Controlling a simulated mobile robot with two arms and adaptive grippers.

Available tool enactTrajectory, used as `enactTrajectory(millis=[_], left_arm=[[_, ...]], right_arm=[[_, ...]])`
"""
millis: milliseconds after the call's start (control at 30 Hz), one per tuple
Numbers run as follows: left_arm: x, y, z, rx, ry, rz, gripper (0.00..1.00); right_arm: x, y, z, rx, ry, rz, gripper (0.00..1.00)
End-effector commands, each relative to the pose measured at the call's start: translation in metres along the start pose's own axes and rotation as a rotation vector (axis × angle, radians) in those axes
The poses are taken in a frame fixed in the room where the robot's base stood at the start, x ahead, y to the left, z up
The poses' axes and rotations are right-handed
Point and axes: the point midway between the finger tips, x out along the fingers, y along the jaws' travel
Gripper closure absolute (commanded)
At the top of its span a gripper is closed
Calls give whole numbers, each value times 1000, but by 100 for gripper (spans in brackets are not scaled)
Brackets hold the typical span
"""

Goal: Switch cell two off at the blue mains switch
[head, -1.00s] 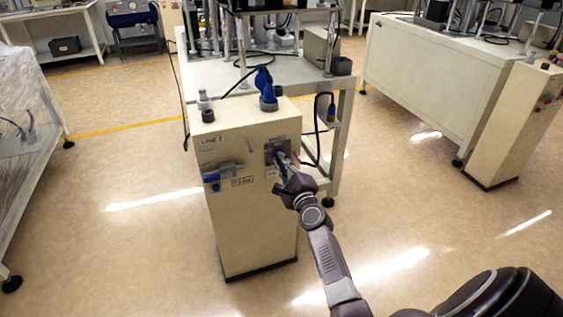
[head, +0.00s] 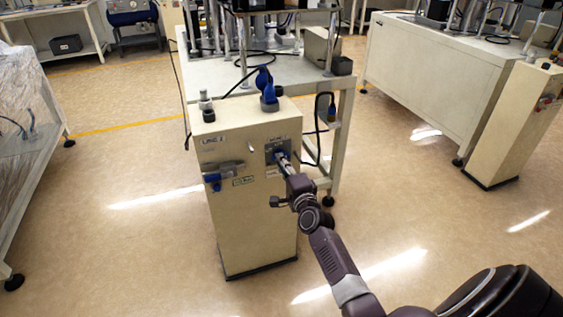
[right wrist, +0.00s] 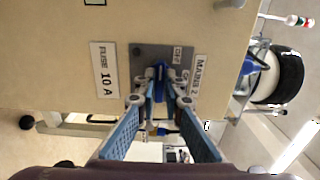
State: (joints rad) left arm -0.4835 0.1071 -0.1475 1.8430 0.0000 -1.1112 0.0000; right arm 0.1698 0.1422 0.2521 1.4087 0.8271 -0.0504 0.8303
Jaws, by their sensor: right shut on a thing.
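The blue mains switch (right wrist: 159,80) sits on a grey plate (right wrist: 146,56) on the front of the cream LINE 2 pedestal (head: 253,215). A MAINS 2 label (right wrist: 198,75) lies beside it in the right wrist view. The knob's long side runs up and down in that view. Small labels by the plate are too blurred to read surely. My right gripper (right wrist: 159,96) is shut on the knob, one fingertip on each side. In the head view, my right gripper (head: 284,162) covers most of the switch. My left gripper is not in view.
A FUSE 10 A label (right wrist: 105,70) is beside the plate. A grey and blue fitting (head: 220,174) sticks out left of the switch. A blue plug (head: 265,84) stands on the pedestal top. A bench (head: 300,70) is behind.

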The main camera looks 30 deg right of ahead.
Motion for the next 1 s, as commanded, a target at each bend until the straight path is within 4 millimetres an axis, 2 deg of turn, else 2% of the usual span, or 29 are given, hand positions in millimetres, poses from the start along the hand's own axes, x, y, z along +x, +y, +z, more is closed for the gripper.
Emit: enactTrajectory(millis=[367,400,567,867,1000], left_arm=[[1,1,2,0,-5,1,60],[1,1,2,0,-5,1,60],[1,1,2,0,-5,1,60],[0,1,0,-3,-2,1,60],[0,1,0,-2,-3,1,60]], right_arm=[[-1,2,0,-12,-1,5,100],[-1,3,0,-12,-1,5,90],[0,2,0,-10,-1,4,74],[-2,1,0,-8,-1,2,74],[-14,2,1,-8,-2,4,74]])
